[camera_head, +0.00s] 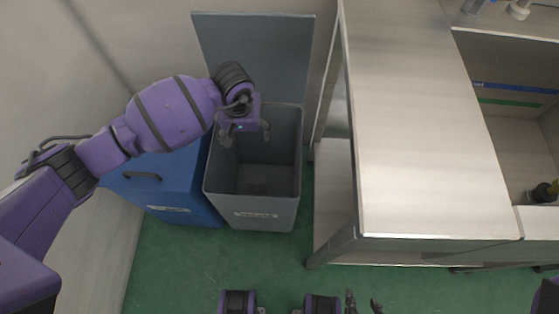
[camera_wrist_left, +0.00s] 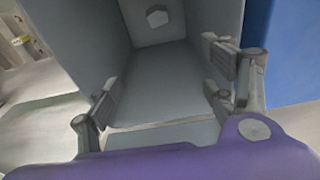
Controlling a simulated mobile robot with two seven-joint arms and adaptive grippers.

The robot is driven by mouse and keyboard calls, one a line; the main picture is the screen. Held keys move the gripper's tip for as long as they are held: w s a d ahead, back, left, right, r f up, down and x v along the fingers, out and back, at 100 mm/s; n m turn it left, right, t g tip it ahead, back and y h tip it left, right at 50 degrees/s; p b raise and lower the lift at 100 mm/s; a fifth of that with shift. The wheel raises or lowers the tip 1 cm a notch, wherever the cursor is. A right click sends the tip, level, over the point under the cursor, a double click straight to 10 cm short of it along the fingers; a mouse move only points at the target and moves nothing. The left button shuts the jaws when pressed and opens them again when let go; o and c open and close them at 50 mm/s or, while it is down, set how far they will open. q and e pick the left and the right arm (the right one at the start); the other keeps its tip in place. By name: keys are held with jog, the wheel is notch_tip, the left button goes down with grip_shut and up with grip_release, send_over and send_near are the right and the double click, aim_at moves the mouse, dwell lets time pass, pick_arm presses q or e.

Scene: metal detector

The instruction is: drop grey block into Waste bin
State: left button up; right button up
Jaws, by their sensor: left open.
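The grey waste bin (camera_head: 214,185) stands open, its lid (camera_head: 285,50) raised behind it and a label on its front. My left gripper (camera_head: 246,134) is above the bin's opening, pointing down, with its fingers apart and nothing between them. In the left wrist view, my left gripper (camera_wrist_left: 165,88) has its open fingers over the bin's inside. A small grey block (camera_wrist_left: 157,17) lies at the bottom of the bin, apart from the fingers. Part of what looks like my right gripper (camera_head: 362,302) shows at the bottom edge of the head view, mostly cut off.
A blue bin (camera_head: 175,185) with a closed lid stands directly left of the waste bin. A metal table (camera_head: 425,130) stands to the right, with a grey tray-like housing (camera_head: 520,140) further right. The green floor (camera_head: 200,265) in front of the bins is clear.

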pick_arm(q)
notch_tip(320, 180, up, 12)
jog(key=s, duration=0.1)
jog(key=shift+s, duration=0.25)
jog(key=shift+f, duration=0.1)
dwell(0.6)
